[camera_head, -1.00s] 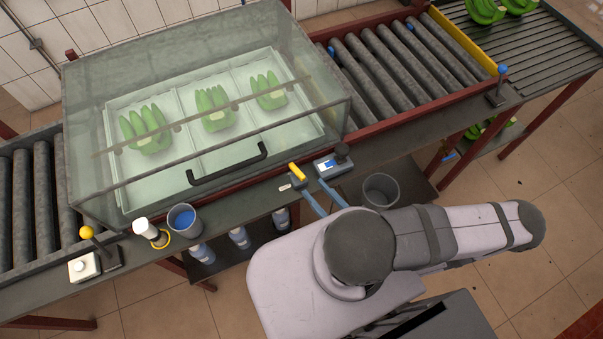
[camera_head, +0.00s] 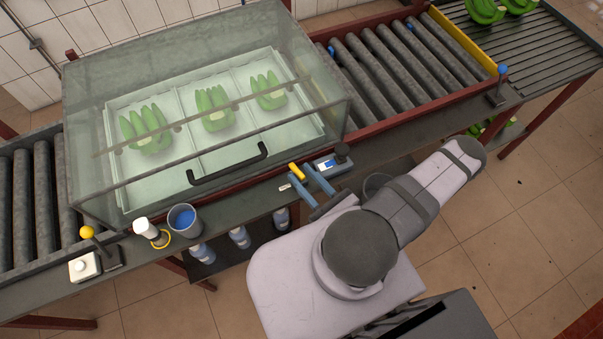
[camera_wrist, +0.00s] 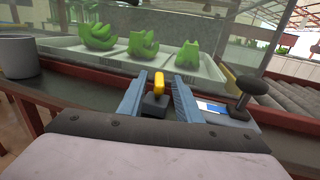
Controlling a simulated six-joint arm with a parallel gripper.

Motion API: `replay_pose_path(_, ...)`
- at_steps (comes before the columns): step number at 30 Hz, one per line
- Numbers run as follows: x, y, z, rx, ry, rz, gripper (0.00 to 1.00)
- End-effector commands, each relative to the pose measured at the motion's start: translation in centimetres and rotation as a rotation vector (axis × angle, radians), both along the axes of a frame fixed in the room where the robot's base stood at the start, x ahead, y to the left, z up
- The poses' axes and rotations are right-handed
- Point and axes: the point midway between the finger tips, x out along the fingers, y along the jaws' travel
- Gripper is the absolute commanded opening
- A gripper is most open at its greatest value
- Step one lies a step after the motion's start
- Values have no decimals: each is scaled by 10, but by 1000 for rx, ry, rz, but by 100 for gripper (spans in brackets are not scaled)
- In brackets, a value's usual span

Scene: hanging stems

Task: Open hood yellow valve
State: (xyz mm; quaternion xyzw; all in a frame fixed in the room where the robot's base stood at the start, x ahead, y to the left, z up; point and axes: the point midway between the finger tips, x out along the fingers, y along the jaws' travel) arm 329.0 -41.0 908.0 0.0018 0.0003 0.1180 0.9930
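The yellow valve (camera_head: 297,171) is a small yellow lever by the front edge of the clear hood (camera_head: 130,90), just right of the hood's dark handle. In the wrist view the yellow valve (camera_wrist: 158,83) stands up from a dark block. My gripper (camera_head: 308,182) is open, with two blue fingers. In the wrist view my gripper (camera_wrist: 158,92) has one finger on each side of the valve, with gaps showing. I cannot tell whether the fingertips reach down around it. The hood is shut over a pale tray with green banana bunches.
A blue-and-white device (camera_head: 328,164) with a dark knob stands close to the right of the valve. A cup with blue contents (camera_head: 183,220) stands to the left. Rollers (camera_head: 385,60) run at right.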

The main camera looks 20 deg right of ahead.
Motion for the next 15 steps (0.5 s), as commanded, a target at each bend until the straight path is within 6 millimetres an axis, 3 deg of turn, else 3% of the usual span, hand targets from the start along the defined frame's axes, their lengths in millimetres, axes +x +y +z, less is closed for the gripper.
replay_pose_path(15, 11, 3, 0, -4, -1, 0, 31)
